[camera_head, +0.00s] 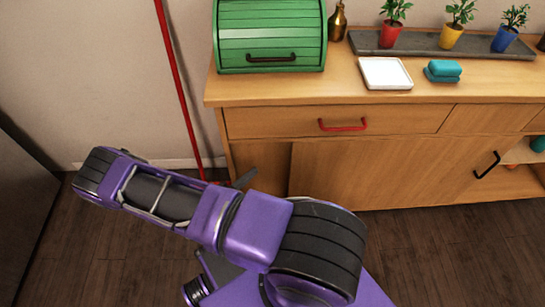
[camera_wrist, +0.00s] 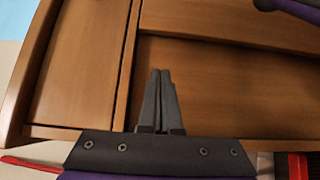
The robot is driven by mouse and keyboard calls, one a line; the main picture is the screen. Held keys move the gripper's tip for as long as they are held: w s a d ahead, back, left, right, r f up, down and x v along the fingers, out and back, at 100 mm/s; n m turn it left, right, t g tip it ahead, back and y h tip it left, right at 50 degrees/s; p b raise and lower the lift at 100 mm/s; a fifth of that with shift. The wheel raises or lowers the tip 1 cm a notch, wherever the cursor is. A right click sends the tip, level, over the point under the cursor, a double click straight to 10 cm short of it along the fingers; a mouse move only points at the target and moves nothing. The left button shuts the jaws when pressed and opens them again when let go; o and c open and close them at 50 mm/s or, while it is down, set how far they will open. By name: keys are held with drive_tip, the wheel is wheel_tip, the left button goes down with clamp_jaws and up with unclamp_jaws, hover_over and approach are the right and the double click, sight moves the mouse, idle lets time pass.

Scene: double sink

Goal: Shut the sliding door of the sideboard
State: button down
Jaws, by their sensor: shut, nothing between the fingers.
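The wooden sideboard (camera_head: 222,130) stands against the wall in the head view. Its sliding door (camera_head: 390,165) is a broad panel below the drawers, with a black slanted handle (camera_head: 487,165) near its right end. Right of this handle the cupboard is open. A darker, recessed panel (camera_head: 262,163) shows left of the door. My gripper (camera_head: 243,179) is low in front of that panel, mostly hidden by my purple arm. In the wrist view my gripper (camera_wrist: 161,72) is shut and empty, its tips near the door's edge (camera_wrist: 225,42); contact cannot be told.
A drawer with a red handle (camera_head: 343,125) is above the door. A green bread box (camera_head: 270,36), white tray (camera_head: 385,73), teal sponges (camera_head: 442,70) and potted plants (camera_head: 452,28) stand on top. A red pole (camera_head: 180,90) leans left of the sideboard. Shelf contents (camera_head: 537,144) show at right.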

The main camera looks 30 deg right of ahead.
drive_tip(key=shift+s+d+x, duration=0.1)
drive_tip(key=shift+s+x, duration=0.35)
drive_tip(key=shift+x, duration=1.65)
drive_tip(key=shift+s+d+x, duration=0.1)
drive_tip(key=shift+s+x, duration=0.3)
drive_tip(key=shift+x, duration=1.75)
drive_tip(key=shift+s+d+x, duration=0.1)
drive_tip(key=shift+s+x, duration=0.35)
drive_tip(key=shift+x, duration=1.65)
drive_tip(key=shift+s+d+f, duration=0.1)
drive_tip(key=shift+f, duration=0.1)
